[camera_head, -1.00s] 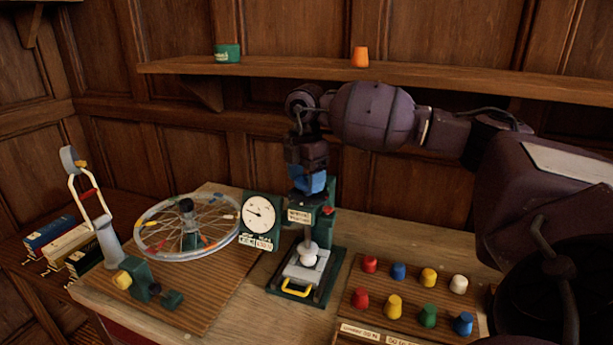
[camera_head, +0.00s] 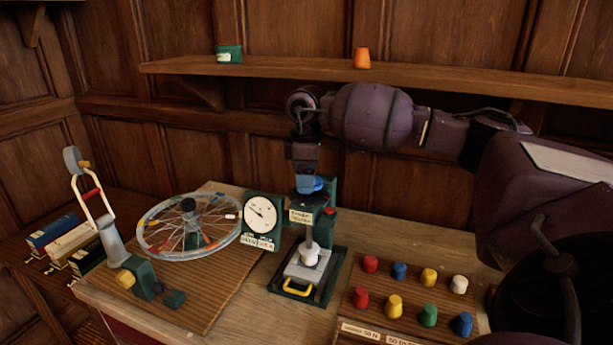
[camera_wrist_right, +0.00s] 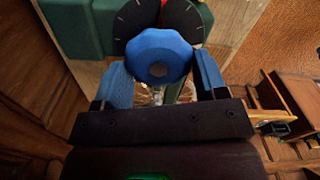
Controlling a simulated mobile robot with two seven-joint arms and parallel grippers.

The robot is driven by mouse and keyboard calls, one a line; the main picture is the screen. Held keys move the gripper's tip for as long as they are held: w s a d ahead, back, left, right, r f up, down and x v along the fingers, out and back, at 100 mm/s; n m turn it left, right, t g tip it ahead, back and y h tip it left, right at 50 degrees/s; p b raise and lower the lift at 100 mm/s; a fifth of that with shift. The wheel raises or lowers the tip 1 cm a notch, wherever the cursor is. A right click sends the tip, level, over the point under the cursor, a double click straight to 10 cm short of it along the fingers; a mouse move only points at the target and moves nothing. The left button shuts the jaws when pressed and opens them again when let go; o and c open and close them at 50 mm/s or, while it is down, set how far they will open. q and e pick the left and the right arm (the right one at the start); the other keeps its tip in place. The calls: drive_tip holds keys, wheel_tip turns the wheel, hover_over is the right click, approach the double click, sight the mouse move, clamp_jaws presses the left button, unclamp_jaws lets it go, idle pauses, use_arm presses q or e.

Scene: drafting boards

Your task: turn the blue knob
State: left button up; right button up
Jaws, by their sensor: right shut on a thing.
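The blue knob (camera_wrist_right: 158,55) is a scalloped round knob in front of a black dial (camera_wrist_right: 131,20) with pale marks. It belongs to the green press-like stand (camera_head: 329,192) at the middle of the bench. My right gripper (camera_head: 309,184) comes down onto the top of this stand from above. In the right wrist view its two blue fingers (camera_wrist_right: 160,72) are on either side of the knob, shut on it. In the head view the fingers and wrist mostly hide the knob. My left gripper is in neither view.
A white round gauge (camera_head: 260,214) stands left of the press, beside a spoked wheel (camera_head: 157,237). A board of coloured pegs (camera_head: 364,308) lies to the right. A wall shelf (camera_head: 290,70) holds an orange cup (camera_head: 361,58) and a green tin (camera_head: 229,53).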

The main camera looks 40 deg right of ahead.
drive_tip(key=shift+r, duration=0.15)
idle(0.4)
drive_tip(key=o, duration=0.9)
drive_tip(key=shift+o, duration=0.2)
wheel_tip(320, 180, up, 11)
drive_tip(key=shift+f+b, duration=0.2)
drive_tip(key=shift+b, duration=0.2)
